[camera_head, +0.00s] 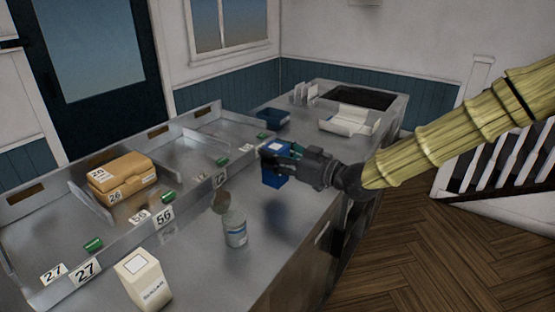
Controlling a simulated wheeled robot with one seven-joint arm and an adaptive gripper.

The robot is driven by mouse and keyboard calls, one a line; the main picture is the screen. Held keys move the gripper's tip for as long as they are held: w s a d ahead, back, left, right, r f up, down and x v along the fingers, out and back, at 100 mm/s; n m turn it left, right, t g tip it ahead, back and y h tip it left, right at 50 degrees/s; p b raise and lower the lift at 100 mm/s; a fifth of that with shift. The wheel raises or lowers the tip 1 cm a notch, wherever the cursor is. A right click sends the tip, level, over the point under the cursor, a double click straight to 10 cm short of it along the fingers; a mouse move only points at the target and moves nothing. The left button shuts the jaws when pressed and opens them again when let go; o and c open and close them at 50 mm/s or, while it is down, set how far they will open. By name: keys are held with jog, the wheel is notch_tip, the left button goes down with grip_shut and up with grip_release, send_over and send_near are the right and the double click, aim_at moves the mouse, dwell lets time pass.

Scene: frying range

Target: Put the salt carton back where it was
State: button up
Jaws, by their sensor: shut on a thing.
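My gripper (287,155) is shut on a blue carton (272,179) with a white patch on top. It holds the carton over the metal counter (270,235), and a dark shadow lies on the counter below. The carton looks upright. I cannot read its label, so I cannot confirm that it is the salt. A cream carton (143,281) with small dark lettering stands at the front left of the counter. Its lettering is too small to read surely.
Numbered metal bays (55,235) run along the left; one holds a tan box (122,178). A blue tray (272,118) and a white open container (350,120) are farther back.

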jog(key=shift+w+d, duration=0.1)
jog(key=shift+w, duration=0.95)
jog(key=shift+f+p, duration=0.55)
jog(key=shift+f, duration=1.15)
jog(key=shift+f, duration=0.2)
jog(key=o, duration=1.1)
jog(key=shift+r, duration=0.25)
jog(key=b+v, duration=0.1)
jog(key=v, duration=1.1)
jog(key=shift+f+b, duration=0.1)
jog(key=shift+b, duration=0.2)
